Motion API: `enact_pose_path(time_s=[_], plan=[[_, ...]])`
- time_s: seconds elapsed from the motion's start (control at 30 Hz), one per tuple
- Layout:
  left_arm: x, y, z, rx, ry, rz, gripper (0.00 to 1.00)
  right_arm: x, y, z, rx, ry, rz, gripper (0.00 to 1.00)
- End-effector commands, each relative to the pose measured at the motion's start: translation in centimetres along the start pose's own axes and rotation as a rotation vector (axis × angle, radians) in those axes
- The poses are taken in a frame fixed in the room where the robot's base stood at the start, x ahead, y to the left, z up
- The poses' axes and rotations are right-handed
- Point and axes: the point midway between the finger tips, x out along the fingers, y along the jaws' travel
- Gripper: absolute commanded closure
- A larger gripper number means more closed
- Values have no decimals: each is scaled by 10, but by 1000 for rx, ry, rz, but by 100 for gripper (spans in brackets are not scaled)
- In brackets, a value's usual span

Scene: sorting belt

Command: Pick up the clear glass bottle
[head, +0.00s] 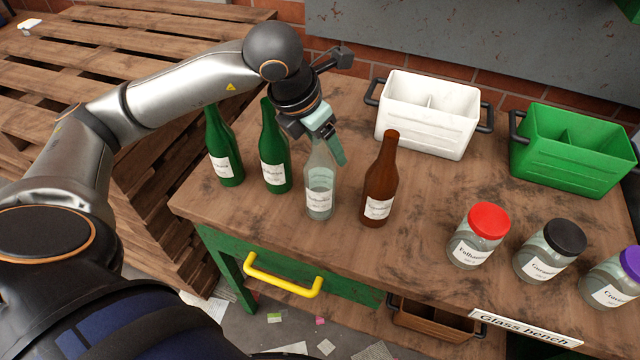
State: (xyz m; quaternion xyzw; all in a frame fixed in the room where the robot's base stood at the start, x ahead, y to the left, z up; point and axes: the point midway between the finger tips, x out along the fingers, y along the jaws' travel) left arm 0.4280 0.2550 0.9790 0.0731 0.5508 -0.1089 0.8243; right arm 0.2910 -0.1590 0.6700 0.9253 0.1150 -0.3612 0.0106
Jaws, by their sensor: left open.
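The clear glass bottle (319,194) stands upright on the wooden bench, between a green bottle (273,160) on its left and a brown bottle (381,184) on its right. It has a white label. My left gripper (328,146) is open at the neck of the clear bottle, reaching down from above. One teal finger shows on the right of the neck; the gripper hides the bottle's top. I cannot tell whether the fingers touch the glass. My right gripper is not in view.
Another green bottle (222,152) stands at the far left, below my left arm. Jars with red (488,220), black (566,237) and purple lids stand at the right. A white crate (428,126) and a green crate (574,165) stand behind. A yellow handle (283,281) is at the bench front.

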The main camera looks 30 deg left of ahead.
Motion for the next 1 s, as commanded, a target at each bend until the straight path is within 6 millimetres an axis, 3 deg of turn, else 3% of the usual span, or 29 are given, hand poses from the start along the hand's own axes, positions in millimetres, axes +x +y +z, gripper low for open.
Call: enact_pose_path(time_s=[0.2,0.8,1.0], plan=[[0,0,0,0,0,0,33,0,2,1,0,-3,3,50],[0,0,0,1,0,-1,100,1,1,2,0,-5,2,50],[0,0,0,1,1,-1,100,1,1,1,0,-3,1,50]])
